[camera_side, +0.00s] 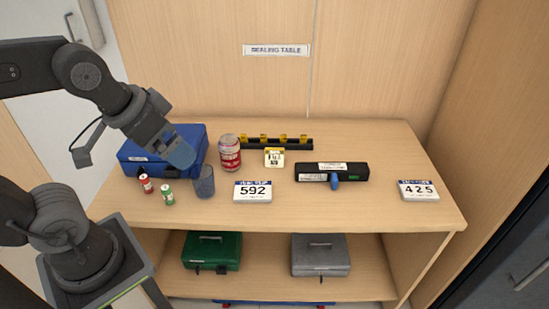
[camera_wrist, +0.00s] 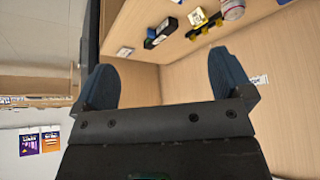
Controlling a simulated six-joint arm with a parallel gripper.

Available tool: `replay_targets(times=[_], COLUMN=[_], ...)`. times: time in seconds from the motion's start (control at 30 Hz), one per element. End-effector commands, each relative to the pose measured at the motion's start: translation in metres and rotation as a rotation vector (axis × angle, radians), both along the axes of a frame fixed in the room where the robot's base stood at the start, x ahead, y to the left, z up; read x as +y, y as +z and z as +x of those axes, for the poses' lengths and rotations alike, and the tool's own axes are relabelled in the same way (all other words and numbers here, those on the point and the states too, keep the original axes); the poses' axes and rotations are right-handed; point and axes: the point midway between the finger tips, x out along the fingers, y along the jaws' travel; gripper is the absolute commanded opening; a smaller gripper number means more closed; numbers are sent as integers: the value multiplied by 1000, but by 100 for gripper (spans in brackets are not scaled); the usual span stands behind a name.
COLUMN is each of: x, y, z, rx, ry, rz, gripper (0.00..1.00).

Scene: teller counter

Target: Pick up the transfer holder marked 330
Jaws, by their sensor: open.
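Two white number holders lie on the counter in the side view: one marked 592 (camera_side: 252,192) at the front middle and one marked 425 (camera_side: 418,190) at the right. I can read no holder marked 330 in either view. My gripper (camera_side: 181,153) is raised at the left, in front of the blue case as the side view sees it, and its blue fingers point down to the right. In the wrist view my gripper (camera_wrist: 163,75) has its two fingers wide apart with nothing between them.
The counter (camera_side: 380,217) also bears a blue case (camera_side: 190,140), red can (camera_side: 229,154), blue cup (camera_side: 204,182), small red and green bottles, yellow-white card (camera_side: 274,157), black rack and black device (camera_side: 332,172). Green (camera_side: 212,250) and grey (camera_side: 320,255) boxes stand below.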

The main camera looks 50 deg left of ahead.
Motion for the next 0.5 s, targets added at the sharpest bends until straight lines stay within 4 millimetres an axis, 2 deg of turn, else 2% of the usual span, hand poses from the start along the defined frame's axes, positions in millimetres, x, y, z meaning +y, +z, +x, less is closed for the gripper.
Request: replay_targets(times=[0.17, 0.33, 0.5], x=[7, 21, 37], y=[6, 6, -11], z=[29, 90, 155], rx=[22, 53, 73], ry=[71, 209, 350], rz=[-4, -10, -15], gripper=[98, 98, 98])
